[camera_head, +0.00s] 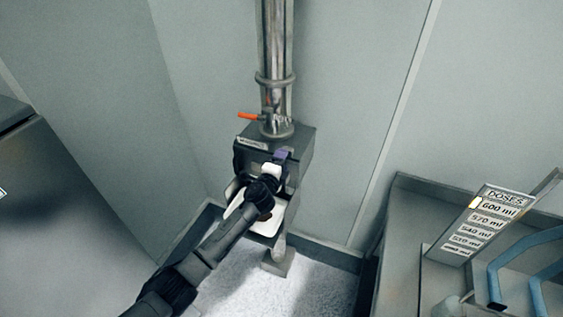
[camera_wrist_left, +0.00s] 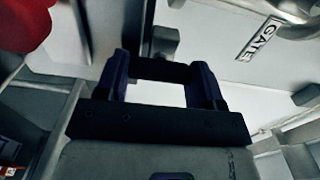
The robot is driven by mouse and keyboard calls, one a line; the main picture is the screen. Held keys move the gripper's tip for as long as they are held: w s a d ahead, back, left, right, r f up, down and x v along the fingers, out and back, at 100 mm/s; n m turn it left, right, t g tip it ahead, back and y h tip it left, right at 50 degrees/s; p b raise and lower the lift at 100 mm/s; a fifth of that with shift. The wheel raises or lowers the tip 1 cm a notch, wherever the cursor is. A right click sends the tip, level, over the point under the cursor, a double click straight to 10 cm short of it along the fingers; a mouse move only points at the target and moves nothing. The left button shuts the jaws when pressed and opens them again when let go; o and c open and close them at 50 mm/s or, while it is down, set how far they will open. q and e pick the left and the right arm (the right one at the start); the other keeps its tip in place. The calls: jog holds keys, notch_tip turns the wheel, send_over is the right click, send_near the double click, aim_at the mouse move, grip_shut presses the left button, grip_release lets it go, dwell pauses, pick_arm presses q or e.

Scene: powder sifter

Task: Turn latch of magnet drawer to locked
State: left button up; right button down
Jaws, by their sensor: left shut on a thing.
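The grey magnet housing (camera_head: 299,150) stands below a vertical steel pipe, with a small label on its upper edge. My left gripper (camera_head: 281,158) is at the upper front of this housing, and its wrist and arm hide most of the drawer front. In the left wrist view my left gripper (camera_wrist_left: 162,66) has its two dark purple fingers on either side of a dark bar (camera_wrist_left: 160,71), and it is shut on it. The bar looks like part of the latch, but its turned position cannot be told. A grey block (camera_wrist_left: 164,41) sits just beyond it. My right gripper is out of view.
An orange lever (camera_head: 247,116) sticks out left of the pipe (camera_head: 275,50) above the housing. At the right, a grey bench (camera_head: 405,215) carries a doses sign (camera_head: 480,222) and blue tube-like parts (camera_head: 515,262). Walls stand close behind the housing.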

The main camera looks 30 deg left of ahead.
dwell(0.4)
pick_arm(q)
jog(key=o, duration=0.9)
jog(key=shift+s, duration=0.1)
jog(key=s, duration=0.4)
jog(key=s+d, duration=0.1)
jog(key=s, duration=0.8)
jog(key=shift+s+d+p, duration=0.25)
jog(key=shift+s+p, duration=0.05)
